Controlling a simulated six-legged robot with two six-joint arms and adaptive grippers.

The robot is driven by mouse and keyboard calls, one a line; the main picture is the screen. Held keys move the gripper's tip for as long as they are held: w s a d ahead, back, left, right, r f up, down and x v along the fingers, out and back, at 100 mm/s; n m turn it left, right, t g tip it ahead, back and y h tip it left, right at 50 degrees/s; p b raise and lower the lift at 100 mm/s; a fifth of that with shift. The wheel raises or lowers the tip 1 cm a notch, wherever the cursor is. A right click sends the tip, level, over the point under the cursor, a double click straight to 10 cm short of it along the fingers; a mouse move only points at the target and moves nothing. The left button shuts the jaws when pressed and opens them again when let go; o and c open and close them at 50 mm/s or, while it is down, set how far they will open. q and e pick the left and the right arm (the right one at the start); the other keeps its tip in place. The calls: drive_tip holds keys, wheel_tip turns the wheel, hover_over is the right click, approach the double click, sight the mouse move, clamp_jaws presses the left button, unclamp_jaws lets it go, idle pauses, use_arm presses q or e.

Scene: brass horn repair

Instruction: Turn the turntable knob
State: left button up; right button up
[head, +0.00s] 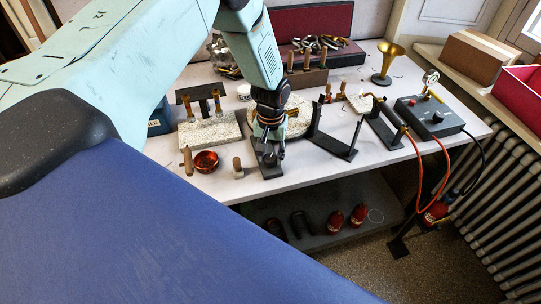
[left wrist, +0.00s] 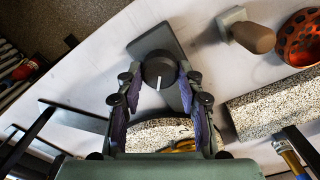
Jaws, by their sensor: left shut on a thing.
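The turntable knob (left wrist: 158,68) is a round black knob with a white pointer line, on a dark plate (left wrist: 160,42) near the table's front edge. In the left wrist view the pointer line points toward the gripper's palm. My left gripper (left wrist: 159,80) is shut on the knob, one finger on each side. In the head view my left gripper (head: 268,150) reaches down over the dark plate (head: 268,171) and hides most of the knob. A speckled slab (head: 297,118) with a brass part lies behind it, partly hidden by the arm. My right gripper is not in view.
A speckled block (head: 208,133), an orange-red bowl (head: 206,162) and a wooden-handled tool (head: 238,168) are left of the gripper. A black stand (head: 336,149) is close on the right. Farther right are a dark control box (head: 430,117) and a brass horn bell (head: 388,60).

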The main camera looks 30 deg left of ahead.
sight(271, 157)
use_arm(q)
drive_tip(key=m+b, duration=0.1)
drive_tip(key=m, duration=0.4)
drive_tip(key=shift+w+m+b, duration=0.1)
drive_tip(key=shift+m+b, duration=0.2)
drive_tip(key=shift+d+m+b, duration=0.1)
drive_tip(key=shift+m+b, duration=0.45)
drive_tip(key=shift+m, duration=1.75)
drive_tip(key=shift+r, duration=0.1)
drive_tip(key=o, duration=1.2)
wheel_tip(271, 157, up, 12)
drive_tip(key=shift+f, duration=0.1)
